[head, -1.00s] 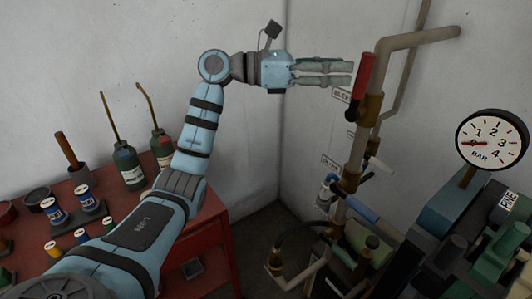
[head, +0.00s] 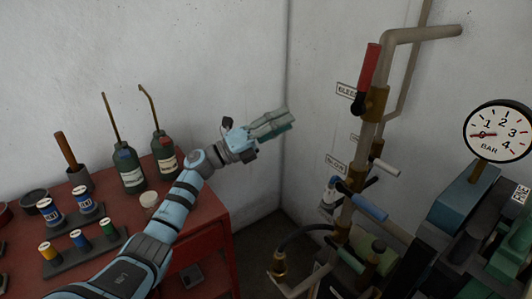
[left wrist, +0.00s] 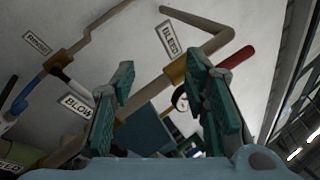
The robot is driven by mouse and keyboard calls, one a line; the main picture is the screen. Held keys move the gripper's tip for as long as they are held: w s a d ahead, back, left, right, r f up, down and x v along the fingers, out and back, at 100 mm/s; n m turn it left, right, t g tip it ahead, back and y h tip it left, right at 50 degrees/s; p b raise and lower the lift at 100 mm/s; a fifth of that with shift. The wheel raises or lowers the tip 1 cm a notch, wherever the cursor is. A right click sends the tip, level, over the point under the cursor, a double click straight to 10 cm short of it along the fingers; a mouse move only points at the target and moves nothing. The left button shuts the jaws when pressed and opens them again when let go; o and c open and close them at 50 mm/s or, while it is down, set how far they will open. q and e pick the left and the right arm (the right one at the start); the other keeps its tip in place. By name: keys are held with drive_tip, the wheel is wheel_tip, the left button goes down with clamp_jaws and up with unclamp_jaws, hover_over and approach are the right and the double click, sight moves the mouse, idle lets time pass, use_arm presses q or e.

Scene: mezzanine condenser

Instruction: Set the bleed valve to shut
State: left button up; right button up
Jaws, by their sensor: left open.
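The bleed valve has a red lever (head: 368,66) that stands nearly upright, along the pipe, on a brass body (head: 375,103) beside the BLEED label (head: 347,90). In the left wrist view the red lever (left wrist: 238,57) lies beyond the right finger, and the brass body (left wrist: 176,71) shows between the fingers. My left gripper (head: 277,123) is open and empty, left of the valve and apart from it. It also shows in the left wrist view (left wrist: 165,100). My right gripper is not seen.
Below the bleed valve are a white-handled valve (head: 384,167) and a blue lever (head: 369,207). A pressure gauge (head: 497,131) stands at right. A red bench (head: 205,225) with oil cans (head: 128,170) and small tins is at left. Free space lies between gripper and pipe.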

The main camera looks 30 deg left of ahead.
use_arm(q)
wheel_tip(320, 180, down, 8)
drive_tip(key=a+n+t+y, duration=0.2)
drive_tip(key=n+y, duration=0.2)
drive_tip(key=n, duration=0.2)
drive_tip(key=shift+w+a+f, duration=0.15)
drive_tip(key=shift+a+f, duration=0.05)
drive_tip(key=shift+a, duration=0.15)
